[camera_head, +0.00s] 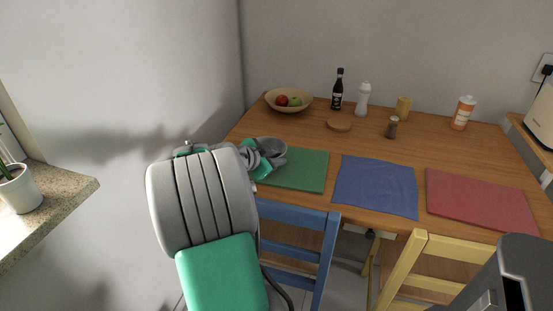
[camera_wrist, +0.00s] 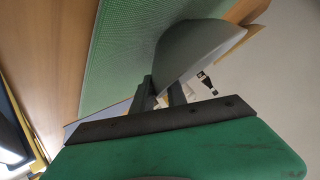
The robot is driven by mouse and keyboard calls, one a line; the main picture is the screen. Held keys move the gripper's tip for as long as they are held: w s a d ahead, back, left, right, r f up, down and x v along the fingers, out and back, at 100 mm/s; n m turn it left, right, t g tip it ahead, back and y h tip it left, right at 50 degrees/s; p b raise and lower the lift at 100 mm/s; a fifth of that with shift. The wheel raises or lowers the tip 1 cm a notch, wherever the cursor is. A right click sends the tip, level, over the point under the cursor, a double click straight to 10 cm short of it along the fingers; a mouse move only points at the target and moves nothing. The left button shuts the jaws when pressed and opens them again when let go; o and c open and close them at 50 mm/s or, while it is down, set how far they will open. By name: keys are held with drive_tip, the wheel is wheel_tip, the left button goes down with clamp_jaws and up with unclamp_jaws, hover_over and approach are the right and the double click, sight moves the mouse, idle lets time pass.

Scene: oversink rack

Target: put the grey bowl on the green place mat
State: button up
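The grey bowl (camera_head: 272,147) is at the back left corner of the green place mat (camera_head: 305,168), its hollow partly visible in the head view. My gripper (camera_head: 261,157) reaches it from the left, and my arm hides part of the mat. In the wrist view the bowl (camera_wrist: 195,52) is at my fingertips (camera_wrist: 161,93), which appear closed on its rim. The green mat (camera_wrist: 122,48) lies behind the bowl there. I cannot tell whether the bowl touches the mat or is slightly above it.
A blue mat (camera_head: 375,186) and a red mat (camera_head: 478,200) lie to the right. Behind stand a fruit bowl (camera_head: 289,99), a dark bottle (camera_head: 337,91), a white bottle (camera_head: 362,99), a coaster (camera_head: 339,125) and a shaker (camera_head: 392,127). Chairs (camera_head: 295,216) line the front edge.

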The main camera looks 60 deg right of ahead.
drive_tip(key=o, duration=0.4)
